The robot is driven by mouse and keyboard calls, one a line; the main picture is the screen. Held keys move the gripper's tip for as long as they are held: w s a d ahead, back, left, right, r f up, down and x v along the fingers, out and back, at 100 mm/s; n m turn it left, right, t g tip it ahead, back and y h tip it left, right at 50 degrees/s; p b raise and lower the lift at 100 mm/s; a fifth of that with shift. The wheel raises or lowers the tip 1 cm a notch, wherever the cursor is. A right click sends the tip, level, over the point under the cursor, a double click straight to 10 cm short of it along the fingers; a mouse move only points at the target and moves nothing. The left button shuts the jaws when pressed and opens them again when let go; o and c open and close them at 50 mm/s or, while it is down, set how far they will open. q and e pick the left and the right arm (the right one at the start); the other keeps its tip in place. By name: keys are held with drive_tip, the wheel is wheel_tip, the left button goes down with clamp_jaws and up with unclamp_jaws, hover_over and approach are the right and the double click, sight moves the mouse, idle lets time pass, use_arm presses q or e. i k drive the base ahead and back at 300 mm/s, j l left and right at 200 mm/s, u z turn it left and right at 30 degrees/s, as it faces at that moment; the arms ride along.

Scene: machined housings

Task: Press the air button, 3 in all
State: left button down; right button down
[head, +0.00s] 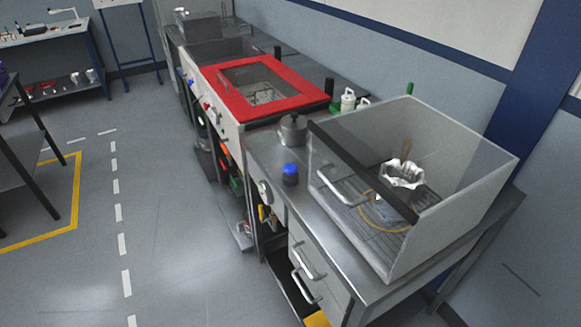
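A round blue button (291,169) on a dark cylindrical base stands on the steel bench top (271,162), left of a clear-walled box. I cannot read any label marking it as the air button. A metal housing (402,174) sits inside the clear-walled box (462,190), with a brown-handled tool upright at it. The box has a front bar handle, and its front panel seems to be lowered or tilted. Neither of my grippers is in the head view.
A red-framed lid (268,87) with a window covers the machine beyond the bench. A grey metal pot-like part (293,130) and white bottles (348,99) stand near it. Drawers (312,262) are below the bench. The floor (165,230) to the left is clear.

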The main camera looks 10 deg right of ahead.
sight(290, 169)
drive_tip(key=i+j+z, duration=0.15)
drive_tip(key=i+j, duration=0.15)
drive_tip(key=i+j+z, duration=0.35)
drive_tip(key=j, duration=0.4)
drive_tip(key=j+z, duration=0.35)
drive_tip(key=j, duration=0.55)
drive_tip(key=j+z, duration=0.35)
drive_tip(key=j, duration=0.6)
